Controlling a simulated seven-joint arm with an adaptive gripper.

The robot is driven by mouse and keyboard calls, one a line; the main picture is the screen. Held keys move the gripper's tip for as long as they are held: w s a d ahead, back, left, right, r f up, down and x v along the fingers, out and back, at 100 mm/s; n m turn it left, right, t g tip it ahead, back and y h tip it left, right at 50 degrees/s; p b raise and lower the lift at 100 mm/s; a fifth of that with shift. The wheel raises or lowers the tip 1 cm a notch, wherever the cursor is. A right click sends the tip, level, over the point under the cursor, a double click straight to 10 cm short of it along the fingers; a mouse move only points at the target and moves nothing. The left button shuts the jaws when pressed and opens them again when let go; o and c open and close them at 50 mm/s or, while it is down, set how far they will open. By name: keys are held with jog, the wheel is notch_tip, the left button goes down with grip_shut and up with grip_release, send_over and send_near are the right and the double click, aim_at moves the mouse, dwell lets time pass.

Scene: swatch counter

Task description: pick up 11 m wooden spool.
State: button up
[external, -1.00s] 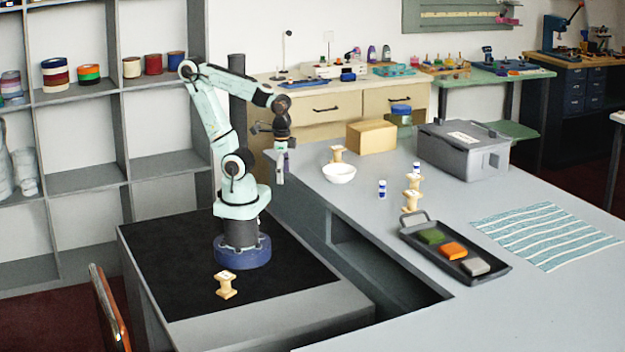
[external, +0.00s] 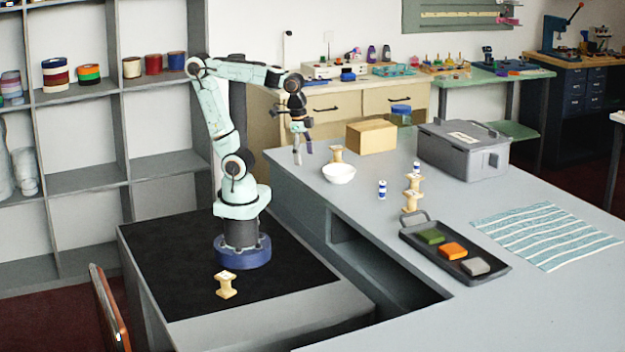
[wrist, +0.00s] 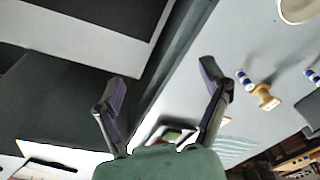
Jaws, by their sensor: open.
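Several pale wooden spools are in the external view, and I cannot read an 11 m label on any. One (external: 226,284) stands on the black mat by my base. Another (external: 337,154) is behind the white bowl. Two more, one farther (external: 413,183) and one nearer (external: 410,202), stand by the black tray's handle. My gripper (external: 303,152) is open and empty, in the air left of the bowl, apart from every spool. In the wrist view its spread fingers (wrist: 163,80) have nothing between them; a wooden spool (wrist: 264,96) lies to their right.
The white bowl (external: 339,173), blue-and-white small cylinder (external: 382,189), black tray (external: 480,272) with coloured blocks, cardboard box (external: 371,137), grey case (external: 462,150) and striped cloth (external: 547,236) occupy the counter. The front counter is clear. A recess (external: 385,275) separates my base's platform from it.

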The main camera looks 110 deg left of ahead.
jog(key=w+a+r+n, duration=0.1)
jog(key=w+a+r, duration=0.3)
jog(key=w+a, duration=0.4)
jog(key=w+a+n, duration=0.2)
jog(key=a+n, duration=0.1)
jog(key=a, duration=1.1)
jog(key=n+g, duration=0.1)
jog(key=n, duration=0.4)
send_over(337, 147)
notch_tip(337, 147, down, 9)
jog(key=shift+a+r, duration=0.1)
notch_tip(337, 147, down, 5)
jog(key=shift+r, duration=0.1)
jog(key=shift+f, duration=0.75)
jog(key=shift+c, duration=0.3)
jog(key=c, duration=1.2)
